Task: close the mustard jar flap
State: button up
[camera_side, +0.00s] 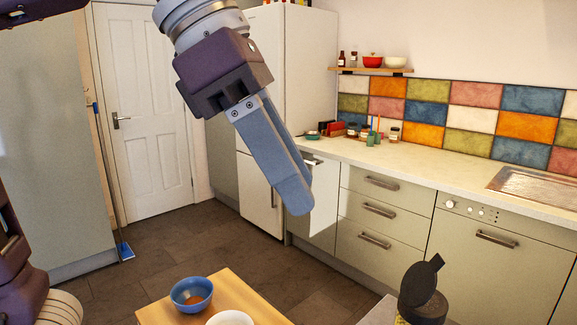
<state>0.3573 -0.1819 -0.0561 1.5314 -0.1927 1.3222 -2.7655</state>
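The mustard jar (424,304) stands at the bottom right, and the picture's lower edge cuts off most of its body. It has a dark round lid, and its dark flap (427,276) is raised, tilted up to the right. My gripper (295,205) is above and to the left of the jar, well apart from it, and points down and right. Its fingers line up one behind the other from this side, so the gap between them is hidden. Nothing shows at the fingertips.
A blue bowl (192,294) and a white bowl (230,318) rest on a wooden board (258,304) at the bottom. A pale surface (378,314) lies left of the jar. The kitchen counter (440,170) stands behind. The air between gripper and jar looks clear.

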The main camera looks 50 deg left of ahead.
jog(key=shift+s+r, duration=0.1)
jog(key=shift+r, duration=0.05)
dwell(0.3)
jog(key=m+g+y, duration=0.1)
jog(key=m, duration=3.5)
send_near(440, 258)
jog(key=f, duration=0.1)
jog(key=x, duration=0.7)
jog(key=shift+d, duration=0.1)
